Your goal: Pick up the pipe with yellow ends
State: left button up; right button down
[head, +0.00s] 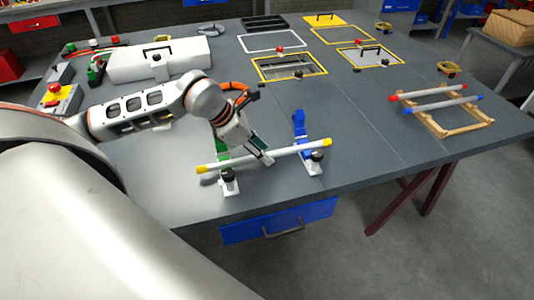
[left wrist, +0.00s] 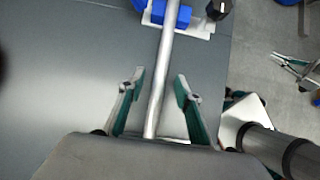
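The pipe with yellow ends (head: 290,150) is a pale grey tube lying across two stands, a green one (head: 222,157) at left and a blue one (head: 299,124) at right. My left gripper (head: 263,154) is at the middle of the pipe, between the stands. In the left wrist view the pipe (left wrist: 163,65) runs between the two teal-padded fingers of my left gripper (left wrist: 160,88), with a gap on each side. The blue stand (left wrist: 170,13) is ahead, under the pipe.
A wooden rack (head: 443,119) with red- and blue-ended pipes stands at the right. Yellow frames (head: 290,76) and a white casing (head: 159,60) lie farther back. The table's front edge and a blue drawer (head: 279,220) are close to the stands. The table between stands and rack is clear.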

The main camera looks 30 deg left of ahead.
pick_arm(q)
jog(key=shift+f, duration=0.1)
jog(key=shift+c, duration=0.4)
grip_shut()
jog(key=shift+w, duration=0.1)
